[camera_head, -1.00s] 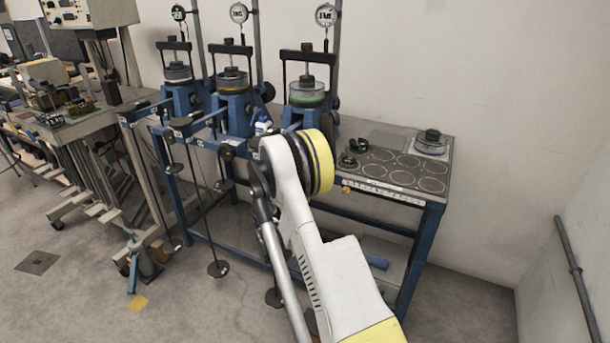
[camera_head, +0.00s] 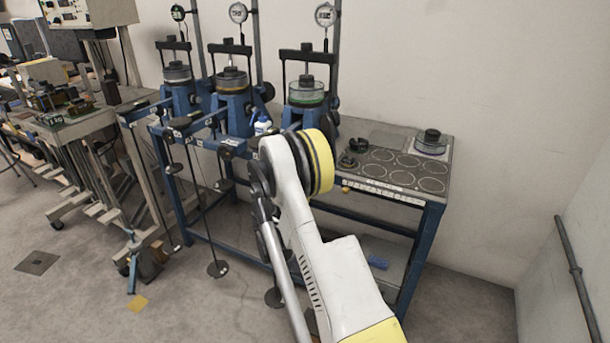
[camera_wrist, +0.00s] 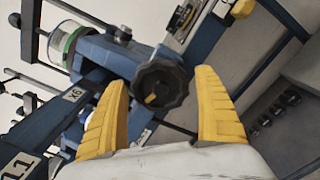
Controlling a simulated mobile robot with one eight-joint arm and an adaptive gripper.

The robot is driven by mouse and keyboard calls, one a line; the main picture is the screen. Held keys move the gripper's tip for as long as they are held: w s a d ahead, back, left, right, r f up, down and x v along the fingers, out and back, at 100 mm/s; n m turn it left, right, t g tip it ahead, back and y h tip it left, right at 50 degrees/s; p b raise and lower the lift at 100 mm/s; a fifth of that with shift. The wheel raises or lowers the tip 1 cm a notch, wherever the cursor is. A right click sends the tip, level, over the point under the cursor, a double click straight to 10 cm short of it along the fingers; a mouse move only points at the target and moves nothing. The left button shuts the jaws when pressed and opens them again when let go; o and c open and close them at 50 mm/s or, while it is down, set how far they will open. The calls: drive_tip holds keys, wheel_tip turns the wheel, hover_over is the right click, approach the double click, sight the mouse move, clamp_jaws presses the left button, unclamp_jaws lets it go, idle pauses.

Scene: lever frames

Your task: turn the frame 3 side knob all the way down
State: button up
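Frame 3 (camera_head: 305,95), with the green-ringed cell, is the rightmost of the blue lever frames in the head view. My gripper (camera_wrist: 161,78) is open. Its yellow fingers stand on either side of the knob, with visible gaps to both. Whether the fingertips reach the knob's depth is unclear. In the head view my own arm hides my fingers. The green-ringed cell (camera_wrist: 68,40) also shows upper left in the wrist view.
The blue bench's top (camera_head: 395,143) right of frame 3 carries marked circles, small black parts and a spare cell (camera_head: 431,143). Two similar frames stand to the left, with hanging rods below. Blue beams cross close to my gripper in the wrist view. A wall stands behind.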

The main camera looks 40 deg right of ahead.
drive_tip(key=shift+a, duration=0.1)
drive_tip(key=v, duration=0.6)
idle(0.3)
